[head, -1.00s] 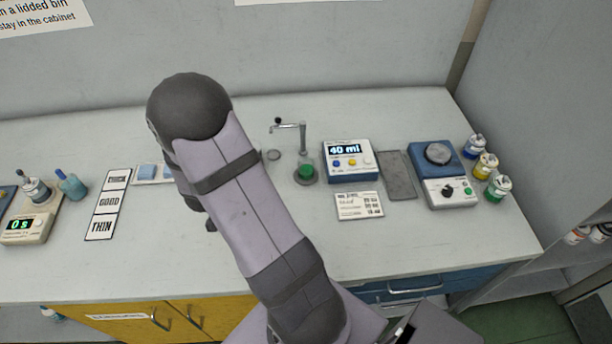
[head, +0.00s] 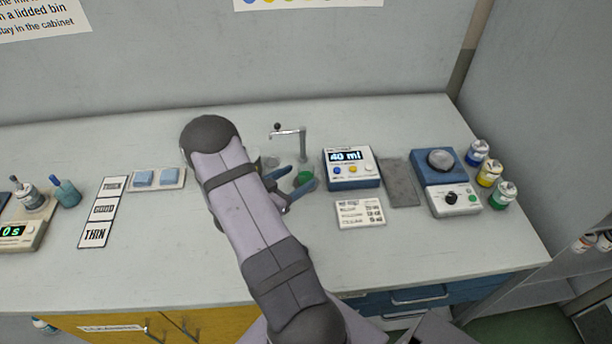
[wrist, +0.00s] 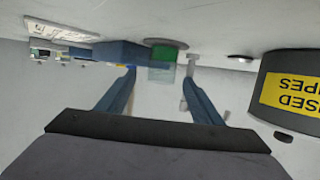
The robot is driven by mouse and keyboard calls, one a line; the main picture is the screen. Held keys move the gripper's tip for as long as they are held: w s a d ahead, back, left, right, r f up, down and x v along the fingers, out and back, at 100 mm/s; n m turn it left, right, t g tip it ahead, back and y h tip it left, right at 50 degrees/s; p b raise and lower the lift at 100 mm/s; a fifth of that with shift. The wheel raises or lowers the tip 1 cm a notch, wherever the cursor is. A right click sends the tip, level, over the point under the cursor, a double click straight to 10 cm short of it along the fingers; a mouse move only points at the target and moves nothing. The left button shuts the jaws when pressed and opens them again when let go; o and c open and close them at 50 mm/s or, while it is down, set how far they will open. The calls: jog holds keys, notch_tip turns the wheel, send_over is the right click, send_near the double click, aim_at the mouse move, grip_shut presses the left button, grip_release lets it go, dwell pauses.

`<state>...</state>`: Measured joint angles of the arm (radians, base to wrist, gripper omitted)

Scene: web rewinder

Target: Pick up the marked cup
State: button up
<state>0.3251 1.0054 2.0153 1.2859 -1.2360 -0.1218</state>
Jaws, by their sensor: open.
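I cannot make out a mark on any cup, and my arm hides part of the bench in the head view.
The tap (head: 302,140) stands behind the green piece. The 40 ml device (head: 350,168) is close on its right, with a printed card (head: 360,213) in front. A dark bin with a yellow label (wrist: 295,90) is at the right in the wrist view.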

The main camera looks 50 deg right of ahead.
aim_at(301, 175)
jog(key=shift+p+x, duration=1.1)
jog(key=shift+x, duration=1.6)
jog(key=shift+w, duration=0.15)
jog(key=c, duration=1.1)
